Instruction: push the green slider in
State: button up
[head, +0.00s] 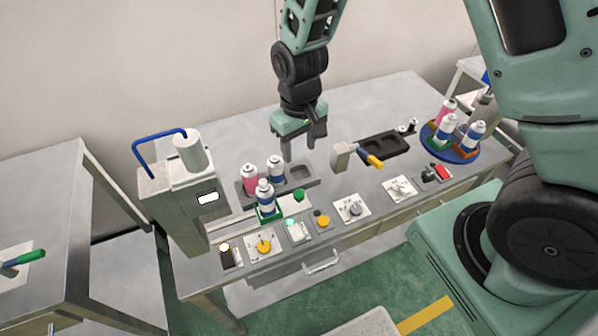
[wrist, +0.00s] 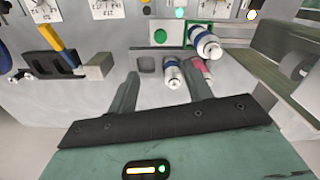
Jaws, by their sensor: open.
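The green slider (head: 273,217) sits on pale rails in front of the crimping machine (head: 178,200), with a blue-and-white can (head: 265,195) standing in it. A round green knob (head: 299,195) is to its right. In the wrist view, the green slider (wrist: 188,42) and the green knob (wrist: 160,36) show near the top, beyond the fingers. My gripper (head: 299,150) is open and empty, pointing down above the table, behind the knob and apart from it. It also shows in the wrist view (wrist: 160,80).
A grey rack (head: 300,173) with a pink and a blue can stands behind the slider. Dials and buttons line the front edge. A blue turntable (head: 452,153) holds more cans.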

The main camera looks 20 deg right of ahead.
aim_at(255, 207)
notch_tip(255, 207, down, 17)
jog(key=p, duration=0.4)
jog(key=shift+f, duration=0.1)
dwell(0.4)
grip_shut()
jog(key=a+b, duration=0.3)
jog(key=a, duration=0.9)
jog(key=shift+a, duration=0.35)
grip_release()
